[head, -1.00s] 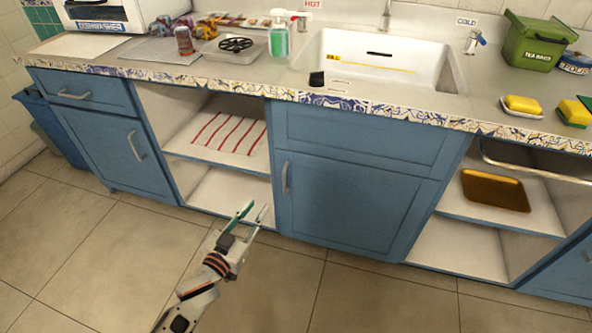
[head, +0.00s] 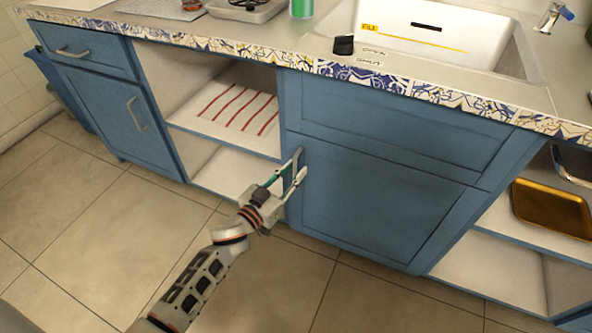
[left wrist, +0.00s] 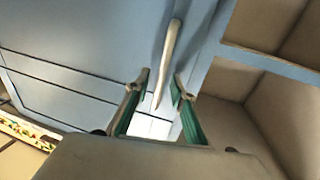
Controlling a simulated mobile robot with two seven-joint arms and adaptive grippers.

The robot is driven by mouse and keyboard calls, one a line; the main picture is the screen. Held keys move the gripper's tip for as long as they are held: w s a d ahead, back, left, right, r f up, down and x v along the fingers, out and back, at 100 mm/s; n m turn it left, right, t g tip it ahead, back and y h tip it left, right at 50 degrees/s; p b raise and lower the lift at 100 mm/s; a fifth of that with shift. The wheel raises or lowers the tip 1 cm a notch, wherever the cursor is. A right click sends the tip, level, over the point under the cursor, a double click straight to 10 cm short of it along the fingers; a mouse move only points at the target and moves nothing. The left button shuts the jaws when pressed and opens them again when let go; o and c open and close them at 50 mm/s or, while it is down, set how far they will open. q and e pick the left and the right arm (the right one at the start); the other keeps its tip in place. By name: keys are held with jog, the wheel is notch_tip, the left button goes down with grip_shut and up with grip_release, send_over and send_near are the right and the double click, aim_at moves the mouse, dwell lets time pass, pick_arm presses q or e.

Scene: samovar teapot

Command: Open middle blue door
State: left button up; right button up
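The middle blue door (head: 375,205) is shut, below a blue panel under the sink. Its pale upright bar handle (left wrist: 169,55) is clear in the left wrist view; in the head view my gripper overlaps it. My left gripper (head: 299,164) is at the door's left edge, by the handle. In the left wrist view the fingers (left wrist: 161,80) are open, and the handle's lower end lies in the gap between the fingertips. I cannot tell whether either finger touches it. My right gripper is in neither view.
An open shelf with a red-striped cloth (head: 238,108) is left of the door. Another open shelf with a brown tray (head: 552,208) is to the right. A closed blue cabinet (head: 115,115) stands far left. The tiled floor (head: 400,300) before the door is clear.

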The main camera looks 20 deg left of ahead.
pick_arm(q)
jog(key=shift+w+d, duration=0.1)
jog(key=shift+w, duration=0.35)
jog(key=shift+c, duration=0.5)
grip_shut()
jog(key=shift+s, duration=0.1)
